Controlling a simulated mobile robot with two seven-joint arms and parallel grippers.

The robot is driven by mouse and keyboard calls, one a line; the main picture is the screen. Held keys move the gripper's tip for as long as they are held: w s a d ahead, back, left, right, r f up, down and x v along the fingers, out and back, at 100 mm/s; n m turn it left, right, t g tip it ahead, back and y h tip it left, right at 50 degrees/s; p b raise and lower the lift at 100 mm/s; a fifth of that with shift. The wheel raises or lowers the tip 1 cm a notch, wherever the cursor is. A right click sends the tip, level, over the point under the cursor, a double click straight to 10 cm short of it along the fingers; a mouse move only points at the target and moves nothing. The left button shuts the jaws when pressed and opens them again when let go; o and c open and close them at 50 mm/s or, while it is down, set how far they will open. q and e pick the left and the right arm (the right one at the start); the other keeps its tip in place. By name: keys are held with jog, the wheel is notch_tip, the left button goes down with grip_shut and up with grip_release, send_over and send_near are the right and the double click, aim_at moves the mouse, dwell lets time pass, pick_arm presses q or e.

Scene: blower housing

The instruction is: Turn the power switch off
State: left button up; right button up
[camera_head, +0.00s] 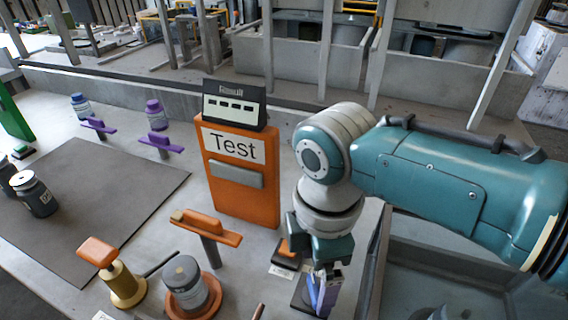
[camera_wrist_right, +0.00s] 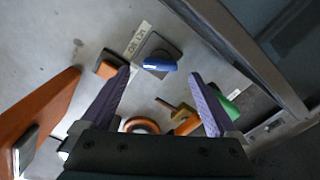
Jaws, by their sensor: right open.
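Which control is the power switch I cannot tell, as the labels are too small to read surely. In the wrist view, a blue switch lever (camera_wrist_right: 160,64) on a dark base lies beyond and between my right fingertips. An orange switch (camera_wrist_right: 109,66) sits to its left, partly behind the left finger. A green one (camera_wrist_right: 229,97) sits to the right, beside the right finger. In the head view the orange switch (camera_head: 288,251) shows left of my right gripper (camera_head: 322,290), which points down and is open with nothing between its fingers. My left gripper is out of view.
An orange Test box (camera_head: 240,195) stands left of my right arm. Nearer are an orange-topped post (camera_head: 207,230), a grey canister (camera_head: 186,283) and an orange-handled brass tool (camera_head: 122,283). A grey metal-walled bin (camera_head: 440,255) lies to the right. A dark mat (camera_head: 90,215) lies left.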

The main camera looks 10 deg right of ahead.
aim_at(314, 287)
pick_arm(q)
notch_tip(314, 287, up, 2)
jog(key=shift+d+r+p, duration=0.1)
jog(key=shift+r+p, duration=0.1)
jog(key=shift+p, duration=0.55)
pick_arm(e)
notch_tip(314, 287, up, 6)
jog(key=shift+r, duration=0.25)
jog(key=s+a+r+m+t+y+p, duration=0.1)
jog(key=s+a+r+m+y+p, duration=0.1)
jog(key=s+m, duration=0.5)
jog(key=s+d+r+m+t+h+p, duration=0.2)
jog(key=s+d+r+m+t, duration=0.1)
jog(key=s+d+r+m, duration=0.55)
pick_arm(q)
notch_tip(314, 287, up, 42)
jog(key=p, duration=3.7)
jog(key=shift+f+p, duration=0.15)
jog(key=shift+p, duration=0.2)
pick_arm(e)
notch_tip(314, 287, up, 36)
jog(key=d, duration=0.1)
jog(key=shift+s+d+r, duration=0.25)
jog(key=shift+s+d, duration=0.05)
jog(key=shift+s, duration=0.1)
